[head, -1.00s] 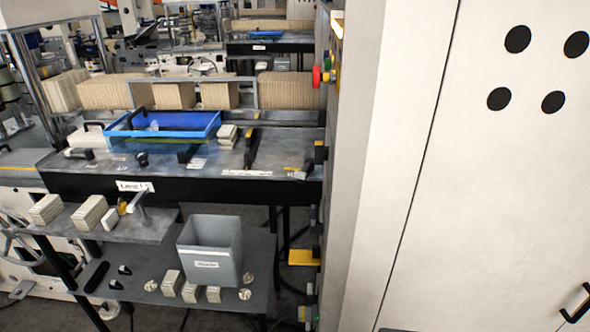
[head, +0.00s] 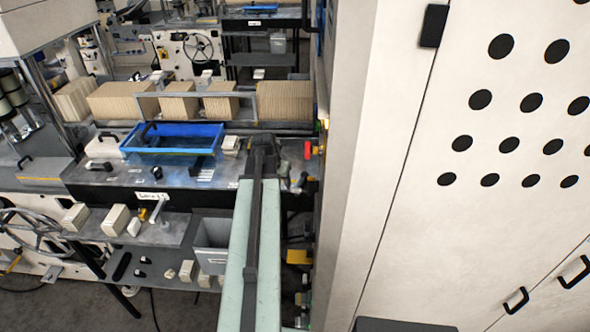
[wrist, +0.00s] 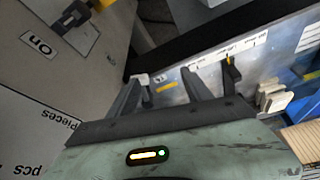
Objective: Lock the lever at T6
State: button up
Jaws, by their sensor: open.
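My gripper (wrist: 163,88) is open in the wrist view, its two dark fingers apart with nothing between them. Ahead of it lies the grey table top with a strip of white labels (wrist: 238,46); I cannot read T6 on any of them. A dark lever with a yellow mark (wrist: 230,72) stands just right of the right finger. In the head view my arm reaches over the bench and covers its right part. Dark levers show left of it, one at the far left (head: 98,166) and one near the blue tray (head: 195,166).
A blue tray (head: 221,133) stands on the bench before rows of kraft stacks (head: 178,107). A grey bin (head: 211,240) is on the lower shelf. A tall white cabinet (head: 400,180) closes off the right.

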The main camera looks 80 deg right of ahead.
jog(key=m, duration=0.1)
send_near(296, 188)
jog(key=b+x, duration=0.7)
jog(key=x, duration=0.1)
jog(key=shift+f, duration=0.4)
jog(key=shift+r, duration=0.1)
grip_shut()
dwell(0.6)
